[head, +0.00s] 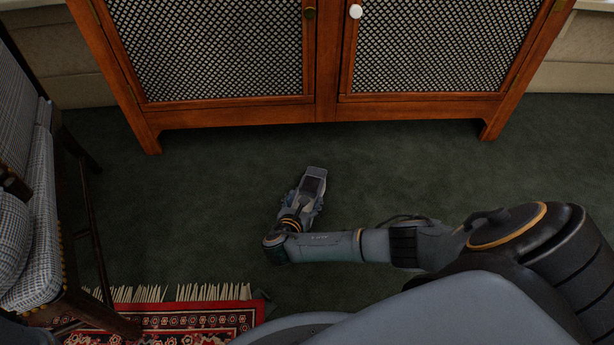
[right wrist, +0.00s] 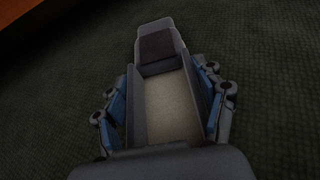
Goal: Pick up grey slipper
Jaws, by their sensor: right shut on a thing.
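The grey slipper (head: 314,184) is near the middle of the head view, over the dark green carpet, with its dark-topped toe pointing toward the cabinet. In the right wrist view the slipper (right wrist: 172,100) shows a beige insole, grey sides and a dark patch on the toe. My right gripper (head: 303,203) is shut on the slipper, its blue-padded fingers (right wrist: 164,96) along both sides. The heel end is hidden behind the gripper's body. I cannot tell whether the slipper touches the carpet. My left gripper is not in view.
A wooden cabinet (head: 325,112) with mesh doors stands ahead. A checked chair (head: 40,230) with dark legs is at the left. A red patterned rug (head: 185,318) with fringe lies at the lower left. Carpet (head: 410,165) is clear around the slipper.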

